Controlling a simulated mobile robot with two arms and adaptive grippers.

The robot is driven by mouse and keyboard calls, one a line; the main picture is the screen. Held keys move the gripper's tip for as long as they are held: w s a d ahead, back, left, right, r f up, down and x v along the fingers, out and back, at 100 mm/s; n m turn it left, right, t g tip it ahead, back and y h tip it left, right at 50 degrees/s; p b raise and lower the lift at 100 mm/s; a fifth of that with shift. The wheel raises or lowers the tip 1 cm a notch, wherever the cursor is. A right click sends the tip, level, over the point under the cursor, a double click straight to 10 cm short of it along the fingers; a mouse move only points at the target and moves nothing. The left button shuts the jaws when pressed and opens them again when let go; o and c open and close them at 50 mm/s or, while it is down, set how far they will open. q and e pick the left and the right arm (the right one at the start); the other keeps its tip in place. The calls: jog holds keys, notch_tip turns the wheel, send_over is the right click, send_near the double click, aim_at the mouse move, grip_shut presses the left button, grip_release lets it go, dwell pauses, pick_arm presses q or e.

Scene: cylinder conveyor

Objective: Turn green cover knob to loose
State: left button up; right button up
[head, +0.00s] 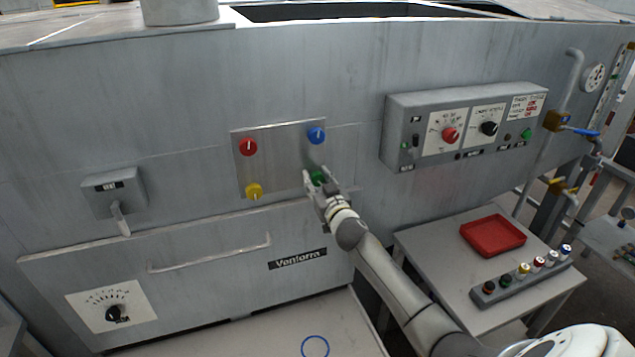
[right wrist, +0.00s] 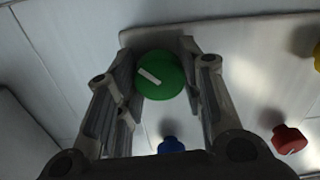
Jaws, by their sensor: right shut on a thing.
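The green cover knob (head: 317,177) sits at the lower right of a metal cover plate (head: 285,171) on the machine's front. My right gripper (head: 315,180) is at the green knob and hides part of it. In the right wrist view the green knob (right wrist: 161,76) lies between the two fingers of my right gripper (right wrist: 162,78), which are shut on its sides. The white mark on the knob's face is slanted in that view. The blue knob (head: 317,135), red knob (head: 248,147) and yellow knob (head: 254,190) are on the same plate. My left gripper is not in view.
A control box (head: 465,125) with knobs juts out right of the plate. A lever box (head: 114,192) is at the left. A drawer handle (head: 210,254) is below. A side table (head: 450,265) holds a red tray (head: 493,235) and a rack of cylinders (head: 520,283).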

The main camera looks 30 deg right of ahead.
jog(key=n, duration=0.6)
jog(key=shift+n, duration=0.3)
jog(key=n, duration=0.6)
jog(key=shift+f+b, duration=0.1)
jog(key=shift+b, duration=0.2)
jog(key=n, duration=0.6)
jog(key=shift+a+n, duration=0.1)
jog(key=shift+n, duration=0.3)
jog(key=n+p, duration=0.1)
jog(key=n, duration=0.3)
jog(key=shift+f+n+p, duration=0.1)
jog(key=shift+n+p, duration=0.2)
jog(key=shift+n, duration=0.9)
jog(key=o, duration=1)
jog(key=shift+o, duration=0.2)
